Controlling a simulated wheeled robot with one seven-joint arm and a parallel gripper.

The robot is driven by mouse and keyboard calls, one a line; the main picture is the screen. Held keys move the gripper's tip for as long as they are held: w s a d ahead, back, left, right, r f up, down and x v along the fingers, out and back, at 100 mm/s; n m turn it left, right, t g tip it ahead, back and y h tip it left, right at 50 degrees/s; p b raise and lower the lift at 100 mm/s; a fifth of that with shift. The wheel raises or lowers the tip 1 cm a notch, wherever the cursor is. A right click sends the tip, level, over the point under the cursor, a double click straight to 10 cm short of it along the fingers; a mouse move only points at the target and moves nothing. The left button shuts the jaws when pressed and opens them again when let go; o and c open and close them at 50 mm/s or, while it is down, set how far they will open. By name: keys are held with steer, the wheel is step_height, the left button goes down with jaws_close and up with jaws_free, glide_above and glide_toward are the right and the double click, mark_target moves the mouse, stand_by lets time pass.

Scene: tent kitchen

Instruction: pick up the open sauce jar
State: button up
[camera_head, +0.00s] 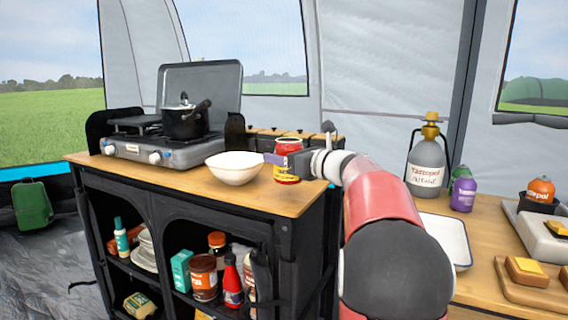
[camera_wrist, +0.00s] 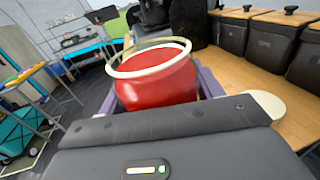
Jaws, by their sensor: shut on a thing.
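The open sauce jar (camera_head: 288,147) is red with a pale rim and a yellow lower label. It stands at the right part of the wooden counter top in the head view, beside the white bowl. In the wrist view the jar (camera_wrist: 158,78) fills the middle, its round mouth open and red inside. My gripper (camera_head: 282,162) reaches in from the right and is shut on the jar, with a finger on either side. Its fingers (camera_wrist: 160,92) show at the jar's sides in the wrist view. Whether the jar's base touches the counter is hard to tell.
The white bowl (camera_head: 234,167) is just left of the jar. A camping stove (camera_head: 180,146) with a black pot (camera_head: 185,122) stands further left. Dark canisters (camera_wrist: 250,38) line the counter's back. The counter front (camera_head: 255,197) is clear. A gas bottle (camera_head: 427,165) stands on the right table.

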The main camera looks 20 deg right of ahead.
step_height(320, 180, up, 16)
steer(key=p, duration=0.1)
steer(key=shift+r, duration=0.25)
stand_by(0.9)
steer(key=shift+r, duration=0.1)
